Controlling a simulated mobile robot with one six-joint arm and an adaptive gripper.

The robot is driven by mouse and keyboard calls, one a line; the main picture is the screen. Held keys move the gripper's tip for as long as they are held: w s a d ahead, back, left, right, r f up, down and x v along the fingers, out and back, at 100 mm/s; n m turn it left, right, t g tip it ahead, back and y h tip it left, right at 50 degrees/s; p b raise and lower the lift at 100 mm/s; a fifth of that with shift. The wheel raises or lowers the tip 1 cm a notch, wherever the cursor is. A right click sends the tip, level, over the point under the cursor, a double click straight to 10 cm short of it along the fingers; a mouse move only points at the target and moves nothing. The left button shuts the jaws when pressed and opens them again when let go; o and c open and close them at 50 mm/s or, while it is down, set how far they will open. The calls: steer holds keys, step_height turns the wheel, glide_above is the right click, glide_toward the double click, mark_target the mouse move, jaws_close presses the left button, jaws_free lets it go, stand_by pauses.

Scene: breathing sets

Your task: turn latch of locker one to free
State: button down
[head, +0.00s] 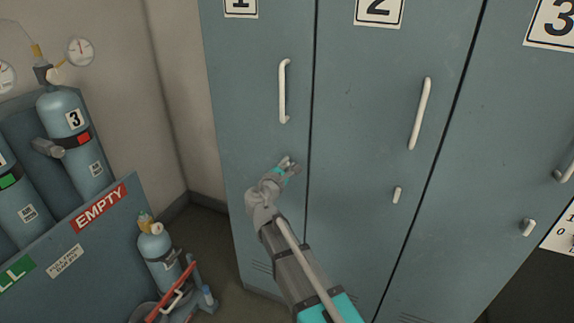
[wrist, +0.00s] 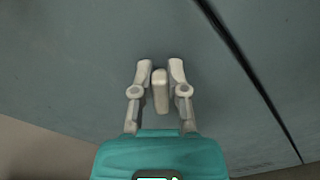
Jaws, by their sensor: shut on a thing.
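Locker one (head: 240,110) is the tall grey-blue door at the left, under the sign "1" (head: 240,5). Its long pale handle (head: 283,92) is above my gripper. My gripper (head: 287,166) is at the door below that handle, near the door's right edge. In the wrist view my gripper (wrist: 160,72) has its two fingers on either side of the small pale latch (wrist: 160,92) and is shut on it. The latch lies lengthwise between the fingers. In the head view the fingers mostly hide it, so its turn against the door is hard to tell.
Locker two (head: 350,130) has its own handle (head: 419,114) and small latch (head: 397,194); locker three stands further right with another latch (head: 528,227).

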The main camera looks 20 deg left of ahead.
steer(key=m, duration=0.4)
steer(key=shift+d+f+m+b, duration=0.25)
steer(key=shift+f+m+b, duration=0.05)
steer(key=shift+f+m, duration=0.1)
steer(key=m, duration=0.4)
steer(key=shift+f+m+b, duration=0.3)
steer(key=shift+m, duration=0.1)
steer(key=c, duration=0.6)
jaws_free()
steer(key=shift+c, duration=0.2)
steer(key=shift+s, duration=0.1)
steer(key=s, duration=1.2)
steer(key=shift+a, duration=0.4)
steer(key=shift+w, duration=0.1)
